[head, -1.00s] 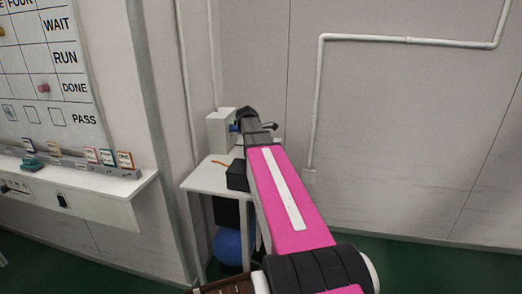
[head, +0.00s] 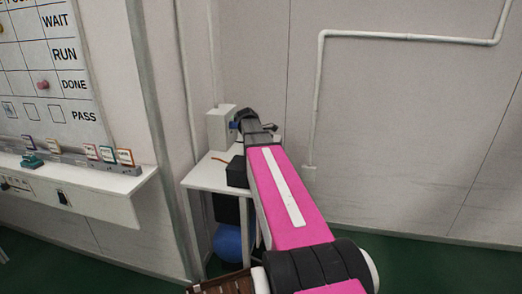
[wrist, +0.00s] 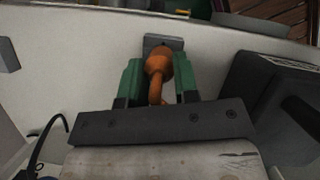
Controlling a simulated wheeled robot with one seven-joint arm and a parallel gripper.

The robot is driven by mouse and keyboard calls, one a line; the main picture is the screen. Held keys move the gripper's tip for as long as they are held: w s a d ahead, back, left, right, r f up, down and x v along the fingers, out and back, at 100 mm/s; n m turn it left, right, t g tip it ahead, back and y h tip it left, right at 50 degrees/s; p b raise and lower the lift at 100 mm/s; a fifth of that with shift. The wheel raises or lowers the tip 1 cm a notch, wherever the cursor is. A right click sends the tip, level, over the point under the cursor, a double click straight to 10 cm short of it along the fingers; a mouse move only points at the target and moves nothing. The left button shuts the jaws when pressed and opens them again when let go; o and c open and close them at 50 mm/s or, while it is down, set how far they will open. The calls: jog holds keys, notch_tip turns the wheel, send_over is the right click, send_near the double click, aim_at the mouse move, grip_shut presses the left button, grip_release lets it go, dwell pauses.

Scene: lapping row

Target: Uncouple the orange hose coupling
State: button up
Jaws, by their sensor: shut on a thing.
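The orange hose coupling (wrist: 159,62) is in the middle of the wrist view, at a small grey metal fitting (wrist: 163,43) on a pale surface. Its orange hose (wrist: 155,92) runs from it toward my gripper's dark crossbar, which hides the rest. My gripper (wrist: 160,70) has its green fingers on both sides of the coupling and is shut on it. Whether the coupling is still seated in the fitting cannot be told. In the head view, my gripper (head: 243,124) is beside a pale box (head: 221,130), and the coupling is hidden there.
The box stands on a small white table (head: 207,179) by the wall. A bit of orange hose (head: 219,159) lies on the tabletop. A blue ball (head: 228,244) sits below. A white shelf (head: 120,182) with small labelled blocks is at left. A dark box (wrist: 270,95) is at right in the wrist view.

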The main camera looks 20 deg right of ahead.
jog(key=shift+f, duration=0.2)
jog(key=o, duration=1)
jog(key=v, duration=1)
jog(key=shift+a+r, duration=0.15)
jog(key=shift+r, duration=0.15)
